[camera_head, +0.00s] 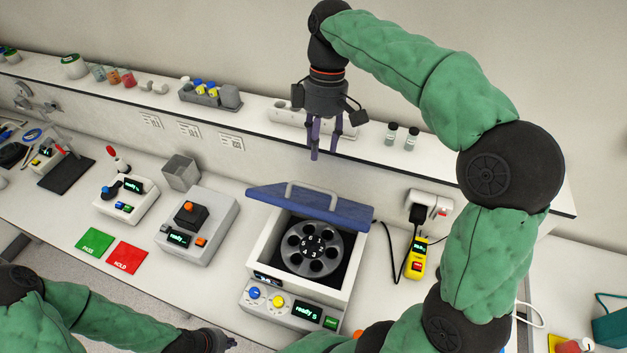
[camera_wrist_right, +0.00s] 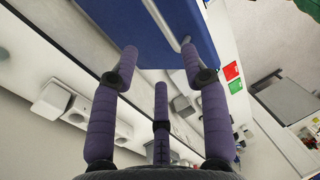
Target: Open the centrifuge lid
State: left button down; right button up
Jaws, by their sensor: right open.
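The centrifuge (camera_head: 262,254) is a white box with a round numbered rotor (camera_head: 312,248) exposed inside. Its blue lid (camera_head: 345,211) stands raised at the back, tilted, with a pale handle (camera_head: 313,187) on it. The lid (camera_wrist_right: 110,30) and handle (camera_wrist_right: 163,24) also show at the top of the right wrist view. My right gripper (camera_head: 325,142) is above and behind the lid, purple fingers spread, holding nothing; its fingers show in the wrist view (camera_wrist_right: 159,60). My left gripper (camera_head: 225,342) is at the bottom edge, left of the centrifuge and partly cut off.
A grey device with an orange knob (camera_head: 188,209) and a metal bin (camera_head: 181,172) stand left of the centrifuge. A yellow meter (camera_head: 416,258) with a cable is to the right. A shelf (camera_head: 262,122) with a tube rack (camera_head: 210,95) and vials (camera_head: 411,138) runs behind.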

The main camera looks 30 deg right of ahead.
jog(key=x, duration=1)
jog(key=shift+f, duration=0.1)
grip_shut()
